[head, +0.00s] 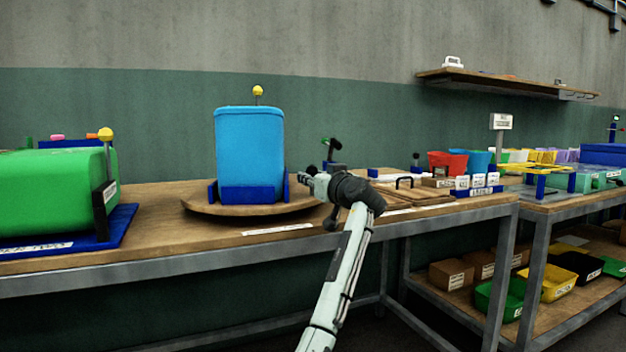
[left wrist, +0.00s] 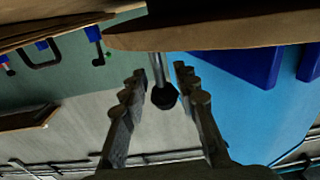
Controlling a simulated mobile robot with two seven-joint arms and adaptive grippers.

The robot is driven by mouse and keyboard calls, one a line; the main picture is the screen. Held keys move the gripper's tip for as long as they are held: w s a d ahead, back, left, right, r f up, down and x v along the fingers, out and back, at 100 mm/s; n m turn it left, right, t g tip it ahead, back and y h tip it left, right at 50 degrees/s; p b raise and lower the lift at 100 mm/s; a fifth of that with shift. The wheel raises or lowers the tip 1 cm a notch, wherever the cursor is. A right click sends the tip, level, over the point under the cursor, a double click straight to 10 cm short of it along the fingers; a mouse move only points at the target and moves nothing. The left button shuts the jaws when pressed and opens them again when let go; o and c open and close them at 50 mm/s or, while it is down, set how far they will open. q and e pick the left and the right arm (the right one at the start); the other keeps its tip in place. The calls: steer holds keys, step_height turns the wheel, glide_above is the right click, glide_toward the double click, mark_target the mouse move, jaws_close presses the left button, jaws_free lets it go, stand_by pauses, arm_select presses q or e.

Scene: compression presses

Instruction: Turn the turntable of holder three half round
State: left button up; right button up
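The turntable (head: 235,207) is a round wooden disc on the bench. A tall blue bin (head: 249,150) stands upright on it in a dark blue holder (head: 213,193). My left gripper (head: 308,180) is at the disc's right edge, with its fingers pointing left. In the left wrist view, which is upside down, the turntable's rim (left wrist: 230,38) crosses the top. A metal peg with a black knob (left wrist: 164,97) shows between the two fingers of my left gripper (left wrist: 160,72). The fingers are open, with gaps beside the peg. My right gripper is not in view.
A green bin (head: 50,195) lies on its side in a blue holder (head: 118,228) at the left. A small dark stand (head: 334,158) is behind my gripper. Trays and red and blue bins (head: 447,162) fill the bench at the right. The bench front is clear.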

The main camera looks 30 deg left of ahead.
arm_select(q)
steer(key=v, duration=1.2)
steer(key=shift+s, duration=0.1)
